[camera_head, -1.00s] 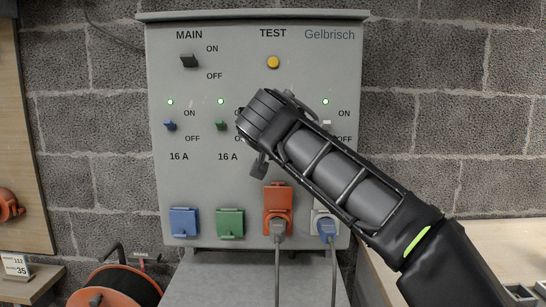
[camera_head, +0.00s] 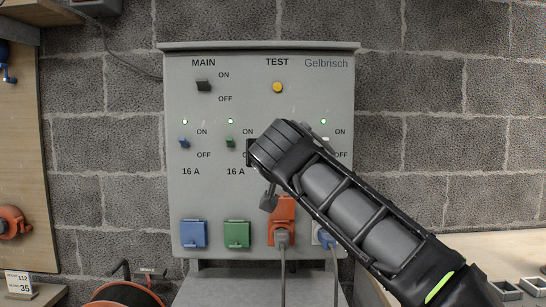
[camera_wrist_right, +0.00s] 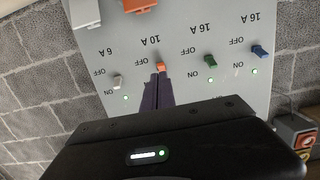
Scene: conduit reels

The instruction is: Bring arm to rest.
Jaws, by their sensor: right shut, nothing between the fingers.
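My right arm comes in from the lower right of the head view, and its wrist covers the middle of the grey panel (camera_head: 210,185). In the right wrist view my right gripper (camera_wrist_right: 159,78) is shut and empty, its dark fingers pointing at the panel just by the orange 10 A switch (camera_wrist_right: 161,66). I cannot tell whether the fingertips touch that switch. In the head view the wrist hides the fingers and this switch. My left gripper is in neither view.
The panel also has blue (camera_head: 184,143), green (camera_head: 230,143) and white (camera_wrist_right: 118,82) switches, each with a lit green lamp. Grey-cabled plugs sit in the orange socket (camera_head: 283,213) and the one beside it. A cable reel (camera_head: 125,294) is lower left. A worktop (camera_head: 500,247) lies at right.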

